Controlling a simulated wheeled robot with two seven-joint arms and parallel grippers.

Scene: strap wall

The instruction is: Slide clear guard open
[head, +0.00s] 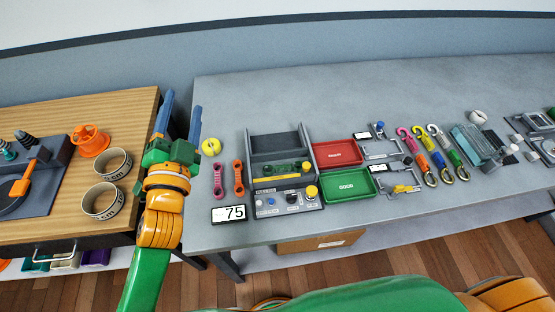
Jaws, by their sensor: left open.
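A grey fixture (276,143) stands on the grey bench, with green parts behind a yellow bar (284,183) and a front control panel with a yellow knob (312,191). I cannot make out a clear guard distinctly; a see-through cover over the green parts is too faint to tell. My left gripper (181,114) is open and empty, its two blue fingers spread and pointing away from me. It is left of the fixture, over the gap between the wooden table and the grey bench, apart from the fixture. My right gripper is out of view.
A "75" display (229,213) sits in front. Red (335,152) and green (348,184) trays stand right of the fixture. The bench behind is clear.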

